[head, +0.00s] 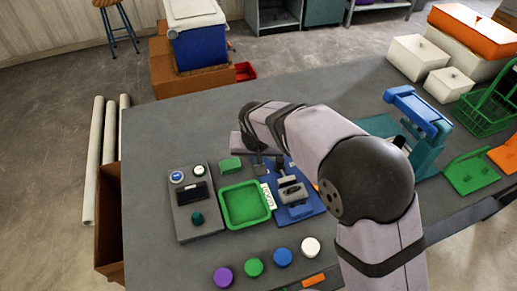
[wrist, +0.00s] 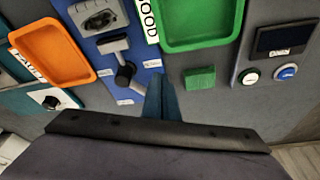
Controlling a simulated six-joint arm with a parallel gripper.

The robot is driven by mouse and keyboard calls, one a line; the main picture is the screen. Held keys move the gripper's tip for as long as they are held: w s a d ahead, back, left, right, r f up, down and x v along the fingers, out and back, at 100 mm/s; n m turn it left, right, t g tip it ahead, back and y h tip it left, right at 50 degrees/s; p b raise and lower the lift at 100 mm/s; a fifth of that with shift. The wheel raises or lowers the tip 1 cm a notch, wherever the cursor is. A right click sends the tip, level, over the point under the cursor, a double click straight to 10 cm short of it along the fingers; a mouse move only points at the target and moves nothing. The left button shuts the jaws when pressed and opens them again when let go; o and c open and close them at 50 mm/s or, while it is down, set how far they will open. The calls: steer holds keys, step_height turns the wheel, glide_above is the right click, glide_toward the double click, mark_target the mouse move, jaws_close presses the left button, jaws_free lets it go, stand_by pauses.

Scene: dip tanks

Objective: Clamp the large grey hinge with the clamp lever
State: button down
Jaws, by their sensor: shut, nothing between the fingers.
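A blue fixture plate (head: 312,207) lies on the table, with a grey block (head: 291,190) on it. A dark grey part, which looks like the hinge (wrist: 101,21), sits on that block in the wrist view. The clamp lever (wrist: 113,45) has a grey crossbar handle and a dark round pivot, on the same blue plate beside the block. My gripper (wrist: 162,82) is shut and empty, with its teal fingers just right of the lever pivot in the wrist view, apart from it. In the head view my gripper (head: 259,160) is between the lever and a green block, partly hidden by my arm.
The green tray (head: 224,207) marked GOOD and the green block (head: 230,165) are close by. A button panel (head: 183,223) stands at left. An orange tray (wrist: 88,72) lies beyond the fixture. Coloured discs (head: 253,267) line the front. The table's back left is clear.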

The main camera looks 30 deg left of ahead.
steer(key=w+p, duration=0.1)
steer(key=w+a+f, duration=0.1)
steer(key=w, duration=0.1)
steer(key=shift+a+p, duration=0.2)
steer(key=shift+p, duration=0.15)
steer(key=shift+w+a+f, duration=0.1)
steer(key=shift+w, duration=0.3)
steer(key=shift+a, duration=0.1)
steer(key=shift+w+m, duration=0.35)
steer(key=shift+m, duration=0.35)
steer(key=w+m, duration=0.1)
steer(key=w+m+h+b, duration=0.1)
steer(key=m, duration=0.1)
steer(key=shift+a, duration=0.2)
steer(key=m, duration=0.1)
steer(key=w+m+h, duration=0.1)
steer(key=m, duration=0.1)
steer(key=shift+w+d, duration=0.2)
steer(key=shift+w, duration=0.05)
steer(key=m, duration=0.1)
steer(key=w+m, duration=0.1)
steer(key=shift+w+d+m+h+p, duration=0.25)
steer(key=shift+d+m+h+p, duration=0.05)
steer(key=shift+h+p, duration=0.1)
steer(key=shift+w+d, duration=0.8)
steer(key=shift+w, duration=0.05)
steer(key=shift+w+d, duration=0.1)
